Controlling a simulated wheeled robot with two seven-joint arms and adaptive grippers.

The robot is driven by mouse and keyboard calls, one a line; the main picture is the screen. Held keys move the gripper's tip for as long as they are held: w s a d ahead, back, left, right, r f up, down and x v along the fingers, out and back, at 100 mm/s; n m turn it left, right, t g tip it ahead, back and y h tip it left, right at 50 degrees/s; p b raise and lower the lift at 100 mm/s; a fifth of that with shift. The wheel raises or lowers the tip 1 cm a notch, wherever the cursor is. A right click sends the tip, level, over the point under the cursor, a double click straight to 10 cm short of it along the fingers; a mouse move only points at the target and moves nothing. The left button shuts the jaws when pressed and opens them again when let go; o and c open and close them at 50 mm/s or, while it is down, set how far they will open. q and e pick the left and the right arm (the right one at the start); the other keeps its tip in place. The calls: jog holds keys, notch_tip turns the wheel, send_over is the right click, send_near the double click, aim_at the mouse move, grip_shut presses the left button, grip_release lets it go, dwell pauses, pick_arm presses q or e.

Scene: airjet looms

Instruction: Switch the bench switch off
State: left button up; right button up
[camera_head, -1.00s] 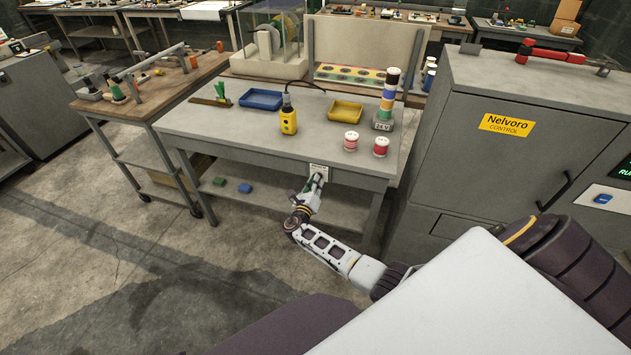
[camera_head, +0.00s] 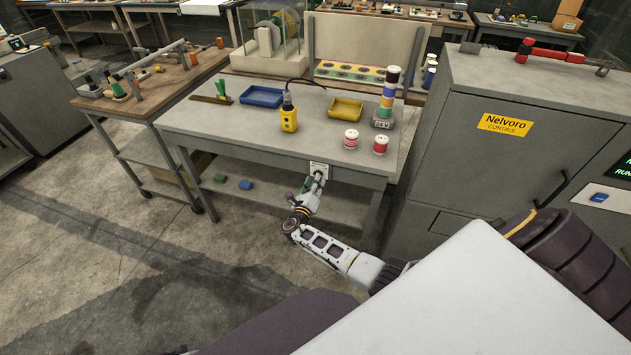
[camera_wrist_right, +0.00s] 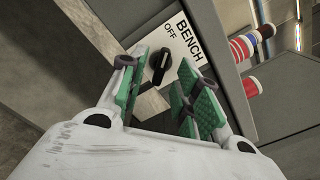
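The bench switch is a black knob (camera_wrist_right: 160,66) on a white plate (camera_wrist_right: 184,38) marked BENCH and OFF in the right wrist view. In the head view the plate (camera_head: 319,169) sits on the front edge of the grey workbench (camera_head: 240,138). My right gripper (camera_head: 316,181) is in front of the plate. In the wrist view its green-padded fingers (camera_wrist_right: 160,90) are open, one on each side of the knob, with gaps visible. I cannot tell whether the knob lies fully between the pads in depth. My left gripper is not in view.
On the bench stand a yellow device (camera_head: 289,116), a blue tray (camera_head: 262,97), a yellow tray (camera_head: 345,109), red-and-white spools (camera_head: 380,145) and a stacked signal tower (camera_head: 387,97). A grey Nelvoro cabinet (camera_head: 466,150) stands to the right.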

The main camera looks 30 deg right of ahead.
jog(key=p+v, duration=0.2)
jog(key=v, duration=0.2)
jog(key=shift+s+a, duration=0.15)
jog(key=shift+a, duration=0.05)
dwell(0.3)
jog(key=shift+s+a, duration=0.1)
jog(key=v, duration=0.7)
dwell(0.5)
jog(key=shift+s+a, duration=0.1)
dwell(0.4)
